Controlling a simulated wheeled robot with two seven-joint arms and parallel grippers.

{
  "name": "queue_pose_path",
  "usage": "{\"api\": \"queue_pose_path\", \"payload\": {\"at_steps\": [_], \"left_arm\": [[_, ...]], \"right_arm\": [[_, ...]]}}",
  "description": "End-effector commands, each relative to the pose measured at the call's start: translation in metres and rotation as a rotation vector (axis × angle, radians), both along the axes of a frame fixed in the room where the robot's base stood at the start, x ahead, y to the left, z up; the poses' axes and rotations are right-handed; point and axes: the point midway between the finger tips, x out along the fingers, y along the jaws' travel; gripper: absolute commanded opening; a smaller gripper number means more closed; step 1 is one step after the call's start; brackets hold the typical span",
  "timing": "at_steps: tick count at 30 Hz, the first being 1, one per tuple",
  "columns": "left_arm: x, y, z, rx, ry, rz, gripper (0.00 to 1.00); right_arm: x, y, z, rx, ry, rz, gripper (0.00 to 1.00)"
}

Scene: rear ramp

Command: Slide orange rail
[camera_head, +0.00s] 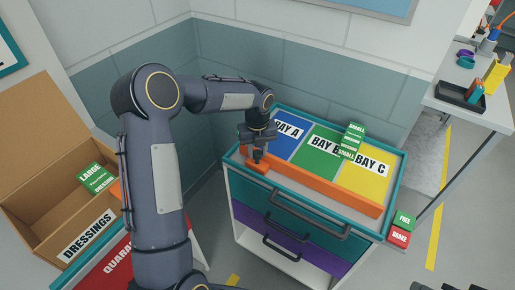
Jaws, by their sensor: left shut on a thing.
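The orange rail (318,185) lies along the front edge of the cart top, in front of the coloured bays. My left gripper (257,157) points down at the rail's left end and is shut on an orange part there. The arm's wrist hides some of that end. The bays are blue BAY A (284,138), green BAY B (318,160) and yellow BAY C (365,184). My right gripper is not in view.
A green-labelled SMALL box stack (350,141) stands between BAY B and BAY C. The cart (300,225) has handled drawers. A DRESSINGS carton (85,235) is at left, a side table (480,112) at right. FREE/BRAKE blocks (401,229) sit at the cart's right corner.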

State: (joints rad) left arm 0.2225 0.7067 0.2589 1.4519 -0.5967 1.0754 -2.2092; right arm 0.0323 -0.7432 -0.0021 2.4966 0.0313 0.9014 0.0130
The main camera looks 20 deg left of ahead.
Motion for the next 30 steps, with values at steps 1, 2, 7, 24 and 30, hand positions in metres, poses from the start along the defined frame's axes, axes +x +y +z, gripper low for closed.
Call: {"api": "queue_pose_path", "payload": {"at_steps": [1,2,7,24,30], "left_arm": [[0.000,0.000,0.002,0.001,0.001,0.000,0.00],[0.000,0.000,0.002,0.001,0.001,0.000,0.00],[-0.001,0.001,0.001,0.001,0.003,0.000,0.00],[0.000,0.000,0.001,0.001,0.001,0.000,0.52],[0.001,0.000,0.015,0.000,-0.004,0.001,0.52]], "right_arm": [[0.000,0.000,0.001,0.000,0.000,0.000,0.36],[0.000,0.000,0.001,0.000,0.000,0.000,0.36],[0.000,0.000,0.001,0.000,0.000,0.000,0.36],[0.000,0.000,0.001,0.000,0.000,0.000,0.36],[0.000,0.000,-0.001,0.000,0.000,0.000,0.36]]}}
